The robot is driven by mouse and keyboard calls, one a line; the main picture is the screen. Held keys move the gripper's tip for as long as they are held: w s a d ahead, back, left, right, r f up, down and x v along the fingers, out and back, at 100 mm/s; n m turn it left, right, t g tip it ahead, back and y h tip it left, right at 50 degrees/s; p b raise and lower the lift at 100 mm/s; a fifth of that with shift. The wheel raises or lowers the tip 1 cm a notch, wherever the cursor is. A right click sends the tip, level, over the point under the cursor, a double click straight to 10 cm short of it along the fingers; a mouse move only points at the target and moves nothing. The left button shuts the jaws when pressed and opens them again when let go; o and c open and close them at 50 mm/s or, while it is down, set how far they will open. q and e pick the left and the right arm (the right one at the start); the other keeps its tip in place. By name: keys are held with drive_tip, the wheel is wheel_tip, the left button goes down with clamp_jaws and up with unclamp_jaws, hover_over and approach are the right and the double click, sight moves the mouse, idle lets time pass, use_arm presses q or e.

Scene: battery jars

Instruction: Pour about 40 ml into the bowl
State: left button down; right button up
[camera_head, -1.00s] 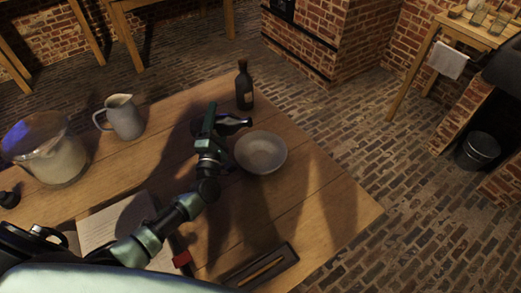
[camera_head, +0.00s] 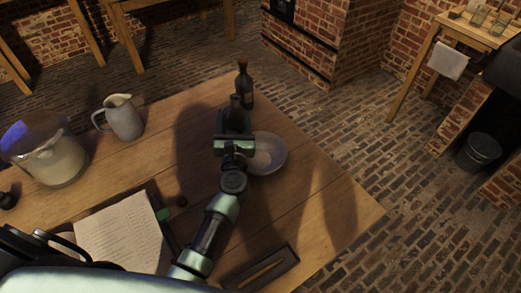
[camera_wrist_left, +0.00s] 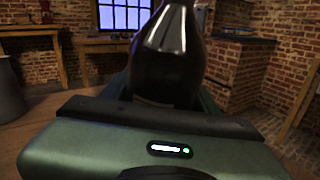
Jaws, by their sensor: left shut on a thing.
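The pale grey bowl (camera_head: 273,153) stands on the wooden table, its left side partly hidden by my arm. My left gripper (camera_head: 235,125) is beside the bowl at its upper left, shut on a dark bottle (camera_head: 236,103). The held bottle looks roughly upright, and nothing is seen flowing from it. In the left wrist view the glossy dark held bottle (camera_wrist_left: 168,50) rises from behind the gripper body, its top cut off by the frame. I cannot tell how much liquid is in the bowl or bottle. My right gripper is not in view.
A grey jug (camera_head: 124,120) and a large glass vessel (camera_head: 50,155) stand at left. An open book (camera_head: 122,235) and a dark tray (camera_head: 262,270) lie in front. The table's right end is clear.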

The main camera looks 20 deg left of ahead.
use_arm(q)
drive_tip(key=shift+d+f+n, duration=0.15)
drive_tip(key=shift+d+n, duration=0.05)
drive_tip(key=shift+n, duration=0.5)
idle(2.2)
